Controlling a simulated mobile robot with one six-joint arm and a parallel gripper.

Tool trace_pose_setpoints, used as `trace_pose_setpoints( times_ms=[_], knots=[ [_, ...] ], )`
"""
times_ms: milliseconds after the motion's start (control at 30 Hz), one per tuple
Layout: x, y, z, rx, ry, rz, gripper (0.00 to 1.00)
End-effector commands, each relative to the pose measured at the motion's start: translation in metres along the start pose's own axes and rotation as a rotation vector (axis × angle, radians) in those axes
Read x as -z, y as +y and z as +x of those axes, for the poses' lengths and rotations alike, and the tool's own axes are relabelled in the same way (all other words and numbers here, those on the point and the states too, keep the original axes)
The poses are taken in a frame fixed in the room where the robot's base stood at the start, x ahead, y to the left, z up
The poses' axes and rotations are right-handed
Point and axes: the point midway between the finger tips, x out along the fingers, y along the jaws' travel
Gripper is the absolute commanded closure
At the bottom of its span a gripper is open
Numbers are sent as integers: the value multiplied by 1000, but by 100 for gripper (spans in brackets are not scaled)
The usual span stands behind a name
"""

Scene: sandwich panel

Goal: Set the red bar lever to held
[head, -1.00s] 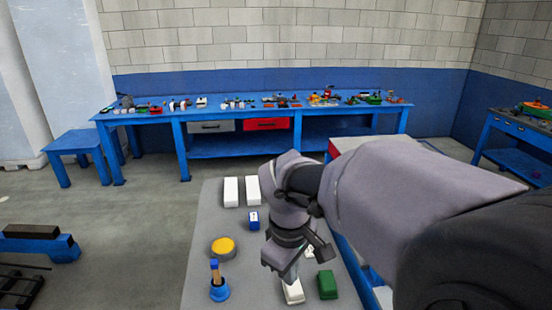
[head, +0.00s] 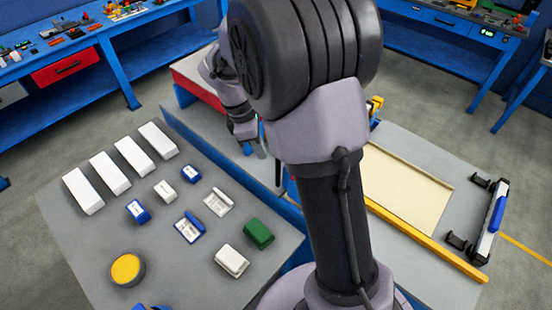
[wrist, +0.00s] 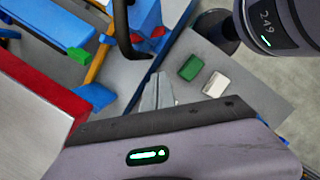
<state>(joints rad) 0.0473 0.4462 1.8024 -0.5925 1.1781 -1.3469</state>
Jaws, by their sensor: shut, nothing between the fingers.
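I cannot pick out a red bar lever for certain in either view. In the wrist view, small red parts (wrist: 157,33) sit on a blue fixture (wrist: 145,18) beyond the fingers, partly behind a black curved piece. My gripper (head: 260,150) is in the upper middle of the head view, above the gap right of the grey table. Its shut, empty fingers (wrist: 158,88) show in the wrist view, apart from the fixture in the picture. My arm hides much of the middle of the head view.
A grey table (head: 75,245) holds several white blocks, a green block (head: 258,234) and a yellow button (head: 127,268). At right lie a cream panel (head: 405,190), a yellow rail (head: 425,240) and a blue-handled clamp bar (head: 492,220). A red-sided bench (head: 195,90) stands behind.

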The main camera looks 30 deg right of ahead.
Motion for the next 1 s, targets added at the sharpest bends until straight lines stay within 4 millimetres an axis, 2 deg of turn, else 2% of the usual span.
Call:
trace_pose_setpoints(
  times_ms=[200, 433, 500, 633, 800, 1000],
  knots=[
    [1, -1, 50, 4, 0, 2, 100],
    [1, -1, 98, 3, 0, 1, 100],
    [-14, 0, 97, 1, 1, 5, 100],
    [-31, 0, 100, 0, 1, 4, 100],
    [-39, 0, 101, 0, 1, 2, 100],
    [-39, 0, 100, 1, 0, 1, 100]
  ],
)
